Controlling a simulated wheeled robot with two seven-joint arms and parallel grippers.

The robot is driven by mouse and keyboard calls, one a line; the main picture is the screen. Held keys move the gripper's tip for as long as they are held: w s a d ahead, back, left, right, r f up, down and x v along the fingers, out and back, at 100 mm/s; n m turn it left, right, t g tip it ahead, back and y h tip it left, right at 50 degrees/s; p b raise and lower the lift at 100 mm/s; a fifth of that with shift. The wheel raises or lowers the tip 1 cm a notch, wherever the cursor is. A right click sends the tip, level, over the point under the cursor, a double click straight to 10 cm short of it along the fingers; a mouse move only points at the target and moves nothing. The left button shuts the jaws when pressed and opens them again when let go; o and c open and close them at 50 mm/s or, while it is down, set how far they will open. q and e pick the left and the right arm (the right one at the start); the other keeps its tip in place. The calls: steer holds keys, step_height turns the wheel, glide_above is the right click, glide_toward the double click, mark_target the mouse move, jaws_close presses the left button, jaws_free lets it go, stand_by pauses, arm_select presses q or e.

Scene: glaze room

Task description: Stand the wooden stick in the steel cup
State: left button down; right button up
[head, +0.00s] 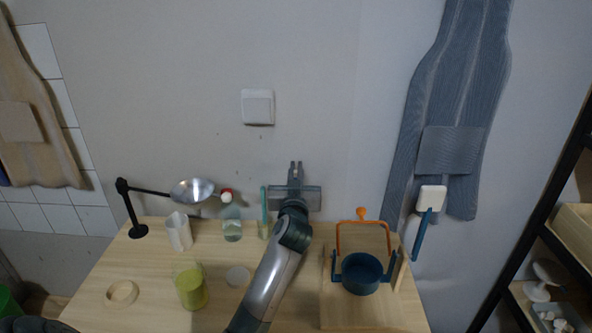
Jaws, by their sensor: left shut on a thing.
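My left gripper (296,168) is shut, its fingers pointing away toward the wall above the table's back edge. Whatever is between the fingers is too small or too hidden to make out. I cannot pick out the wooden stick for certain. I see no steel cup clearly; my left arm covers part of the table where one could stand. A slim teal upright thing (264,198) stands at a small greenish container (264,230), just left of my left gripper. My right gripper is not in view.
On the wooden table (215,308) stand a black lamp (138,230) with a silver head (192,190), a white ribbed vessel (179,231), a glass jar (232,231), a yellow-green cup (191,288), a wooden ring (122,293) and a blue two-handled pot (361,273). The front middle looks clear.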

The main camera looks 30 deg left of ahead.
arm_select(q)
steer(key=shift+f, duration=0.15)
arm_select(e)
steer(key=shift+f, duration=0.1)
arm_select(q)
steer(key=c, duration=1.8)
jaws_free()
steer(key=shift+c, duration=0.2)
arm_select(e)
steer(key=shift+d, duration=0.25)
arm_select(q)
steer(key=shift+s+d+f, duration=0.1)
steer(key=shift+s+d, duration=0.2)
steer(key=shift+s, duration=0.15)
steer(key=b+v, duration=0.4)
steer(key=v, duration=1.2)
steer(key=shift+d, duration=0.2)
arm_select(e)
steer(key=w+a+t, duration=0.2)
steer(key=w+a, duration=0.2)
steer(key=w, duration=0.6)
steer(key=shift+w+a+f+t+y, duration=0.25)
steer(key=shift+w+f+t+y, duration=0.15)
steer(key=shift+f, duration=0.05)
arm_select(q)
steer(key=shift+s, duration=0.1)
